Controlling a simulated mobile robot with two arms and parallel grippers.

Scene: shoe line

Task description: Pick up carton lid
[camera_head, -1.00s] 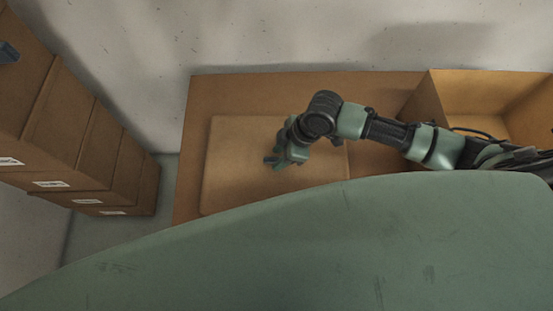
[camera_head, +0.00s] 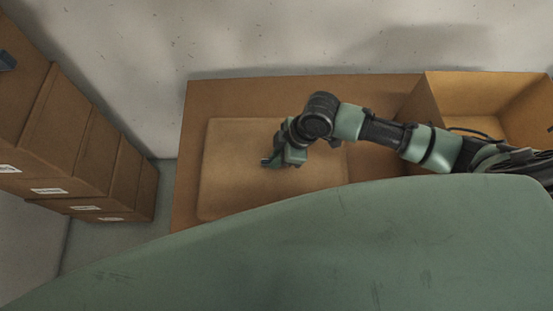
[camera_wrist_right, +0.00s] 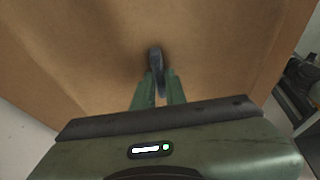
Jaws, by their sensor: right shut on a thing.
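The carton lid (camera_head: 232,192) is a flat brown panel with rounded corners over the left part of the brown work surface (camera_head: 190,140). My right gripper (camera_head: 268,162) reaches in from the right and is shut on the lid near its middle. In the right wrist view, the two green fingers (camera_wrist_right: 157,85) are close together around a small dark grey piece (camera_wrist_right: 155,58) against the brown lid face (camera_wrist_right: 90,50). The exact grip is hard to make out, and I cannot tell whether the lid is clear of the surface. My left gripper is not in view.
An open brown carton (camera_head: 415,105) stands at the right end of the surface, partly behind my right arm. Several closed, labelled cartons (camera_head: 85,150) stand in a row at the left. A pale wall (camera_head: 280,35) runs along the back. My green body covers the front.

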